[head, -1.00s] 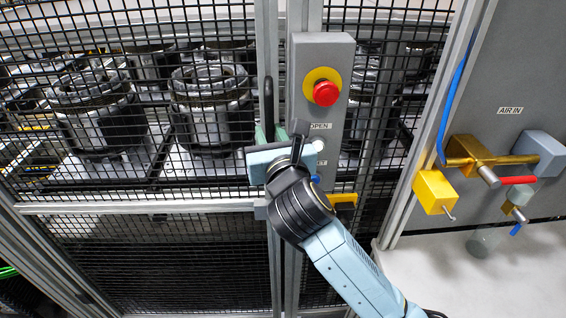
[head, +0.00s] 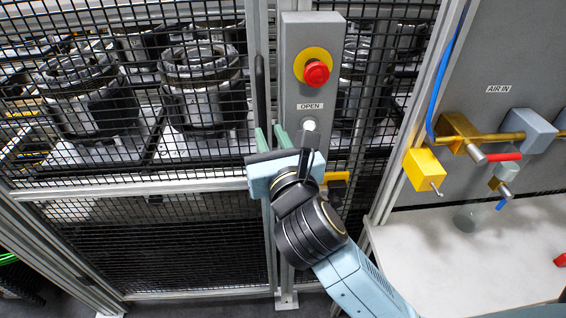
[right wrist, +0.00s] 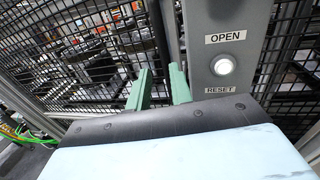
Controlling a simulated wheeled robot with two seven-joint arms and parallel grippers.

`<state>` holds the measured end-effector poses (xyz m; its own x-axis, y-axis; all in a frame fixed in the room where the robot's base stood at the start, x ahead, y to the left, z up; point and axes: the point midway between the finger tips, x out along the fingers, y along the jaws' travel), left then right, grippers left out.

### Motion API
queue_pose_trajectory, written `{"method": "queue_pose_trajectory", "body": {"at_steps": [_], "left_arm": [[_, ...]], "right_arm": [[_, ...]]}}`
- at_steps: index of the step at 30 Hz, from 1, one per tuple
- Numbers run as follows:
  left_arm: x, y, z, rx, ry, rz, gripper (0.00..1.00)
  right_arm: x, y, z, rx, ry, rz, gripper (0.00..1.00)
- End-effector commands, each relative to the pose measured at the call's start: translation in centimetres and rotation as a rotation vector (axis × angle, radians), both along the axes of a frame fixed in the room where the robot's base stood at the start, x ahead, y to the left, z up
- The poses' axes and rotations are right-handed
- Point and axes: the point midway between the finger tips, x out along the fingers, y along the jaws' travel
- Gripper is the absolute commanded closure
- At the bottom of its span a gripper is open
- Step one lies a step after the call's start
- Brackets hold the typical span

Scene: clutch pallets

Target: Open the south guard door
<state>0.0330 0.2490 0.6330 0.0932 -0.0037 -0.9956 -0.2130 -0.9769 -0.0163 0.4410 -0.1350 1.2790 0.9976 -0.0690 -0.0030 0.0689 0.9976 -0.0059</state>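The guard door (head: 140,187) is a black mesh panel in a grey metal frame and looks shut. A dark upright handle (head: 260,85) stands at its right edge; it also shows in the right wrist view (right wrist: 158,35). My right gripper (head: 270,137) is open, its two green fingers pointing at the frame just below the handle. In the right wrist view the fingers (right wrist: 157,88) stand apart with the handle's lower end seen between them; whether they touch it I cannot tell. The white OPEN button (head: 309,124) is right of the fingers. My left gripper is out of view.
A grey control post (head: 295,45) carries a red emergency stop (head: 316,73) and a yellow latch-like part (head: 337,178). Air valves (head: 480,138) and a white bench (head: 450,260) are at right. Metal clutch parts (head: 200,90) stand behind the mesh.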

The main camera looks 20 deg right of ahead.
Motion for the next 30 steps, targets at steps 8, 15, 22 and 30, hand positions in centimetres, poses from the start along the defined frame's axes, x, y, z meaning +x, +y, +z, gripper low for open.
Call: {"method": "queue_pose_trajectory", "body": {"at_steps": [8,15,22,30], "left_arm": [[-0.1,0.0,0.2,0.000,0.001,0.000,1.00],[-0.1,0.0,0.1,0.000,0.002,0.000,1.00],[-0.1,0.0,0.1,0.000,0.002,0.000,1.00],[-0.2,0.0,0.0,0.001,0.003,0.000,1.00]], "right_arm": [[-2.0,0.1,0.0,0.001,0.001,0.000,0.78],[-3.7,0.3,-0.1,0.000,0.002,0.001,0.78],[-5.3,0.4,-0.1,0.000,0.001,0.000,0.78],[-6.9,0.5,-0.1,0.000,0.002,0.000,0.78]]}}
